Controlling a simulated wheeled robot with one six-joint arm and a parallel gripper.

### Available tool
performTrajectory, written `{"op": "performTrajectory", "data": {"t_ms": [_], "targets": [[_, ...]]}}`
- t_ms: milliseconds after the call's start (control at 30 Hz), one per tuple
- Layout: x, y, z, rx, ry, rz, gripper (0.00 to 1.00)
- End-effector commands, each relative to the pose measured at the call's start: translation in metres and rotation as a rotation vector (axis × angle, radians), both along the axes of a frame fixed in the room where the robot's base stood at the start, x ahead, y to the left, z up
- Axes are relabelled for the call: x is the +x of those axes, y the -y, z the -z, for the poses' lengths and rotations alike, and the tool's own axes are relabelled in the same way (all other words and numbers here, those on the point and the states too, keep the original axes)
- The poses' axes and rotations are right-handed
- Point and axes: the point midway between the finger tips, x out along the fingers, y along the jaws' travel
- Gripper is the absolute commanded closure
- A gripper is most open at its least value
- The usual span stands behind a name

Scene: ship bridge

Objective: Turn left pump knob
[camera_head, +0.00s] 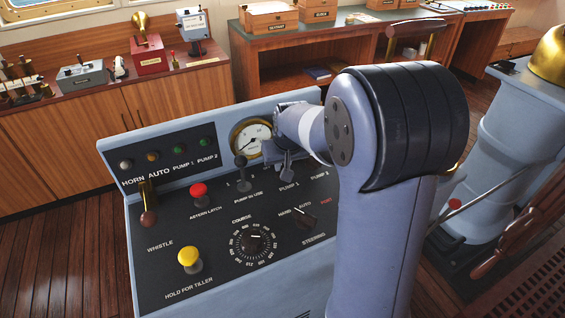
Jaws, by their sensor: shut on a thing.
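The sloped black face of the blue-grey console (213,240) fills the lower middle of the view. The label PUMP 1 (289,187) is on its upper right part, with a second pump label beside it, partly behind my arm. My gripper (286,168) is just above the PUMP 1 label, pointing down at the panel. It is shut on the left pump knob, which is mostly hidden by the fingers. How far the knob is turned cannot be seen.
Close left of my gripper stands the black PUMP IN USE lever (242,172). The red astern latch knob (199,191), yellow knob (189,258), course dial (253,241) and steering selector (304,217) are lower down. A brass gauge (251,137) sits behind.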

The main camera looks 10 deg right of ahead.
Motion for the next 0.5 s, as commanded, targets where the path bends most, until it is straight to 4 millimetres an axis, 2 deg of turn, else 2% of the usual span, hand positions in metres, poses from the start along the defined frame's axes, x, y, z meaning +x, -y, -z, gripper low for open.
{"op": "performTrajectory", "data": {"t_ms": [500], "targets": [[0.0006, -0.0015, 0.0009, 0.0, 0.002, 0.311, 1.0]]}}
